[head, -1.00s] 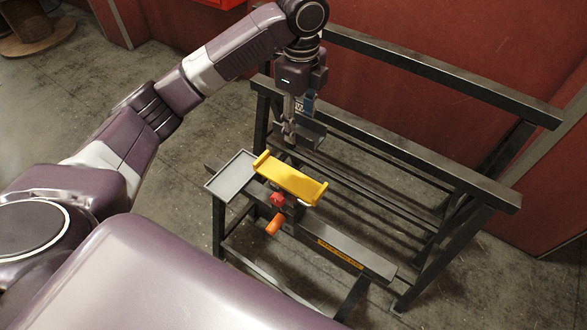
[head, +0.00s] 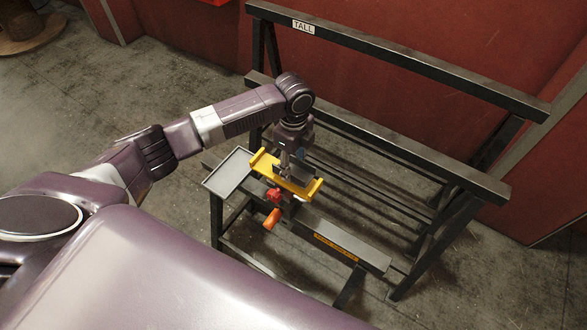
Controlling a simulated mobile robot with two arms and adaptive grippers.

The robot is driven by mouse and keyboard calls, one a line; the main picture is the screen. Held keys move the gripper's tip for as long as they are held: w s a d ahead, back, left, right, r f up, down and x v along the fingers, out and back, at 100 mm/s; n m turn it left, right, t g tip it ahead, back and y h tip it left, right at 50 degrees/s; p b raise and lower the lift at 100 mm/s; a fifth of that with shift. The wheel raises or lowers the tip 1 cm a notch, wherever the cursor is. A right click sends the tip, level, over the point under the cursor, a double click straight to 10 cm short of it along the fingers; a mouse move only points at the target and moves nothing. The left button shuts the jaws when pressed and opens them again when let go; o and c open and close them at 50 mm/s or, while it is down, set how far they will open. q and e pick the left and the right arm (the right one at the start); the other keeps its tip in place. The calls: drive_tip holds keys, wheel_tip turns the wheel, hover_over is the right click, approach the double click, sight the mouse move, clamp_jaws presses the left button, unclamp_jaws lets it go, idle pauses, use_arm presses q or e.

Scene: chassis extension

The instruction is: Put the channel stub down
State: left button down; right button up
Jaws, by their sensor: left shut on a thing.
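My left gripper (head: 284,163) points down over the yellow cradle and is shut on a small dark grey piece, which I take for the channel stub (head: 302,172). The stub is right at the middle of the yellow cradle (head: 265,162), between its raised ends. The gripper and wrist partly hide it, and I cannot tell whether it touches the cradle's floor. The cradle sits above a red and orange clamp (head: 273,218) on the low front beam of the black stand. My right gripper is not in view.
A shallow grey tray (head: 230,172) lies just left of the cradle. Black rails (head: 400,160) rise behind it, the top one labelled TALL. A red wall (head: 420,40) stands behind.

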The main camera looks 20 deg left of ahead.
sight(294, 173)
use_arm(q)
wheel_tip(294, 173, down, 2)
drive_tip(key=shift+w+f, duration=0.1)
drive_tip(key=shift+f, duration=0.15)
drive_tip(key=shift+f, duration=0.1)
drive_tip(key=c, duration=1.1)
unclamp_jaws()
wheel_tip(294, 173, up, 12)
drive_tip(key=b, duration=0.1)
drive_tip(key=shift+b, duration=0.35)
drive_tip(key=shift+d, duration=0.1)
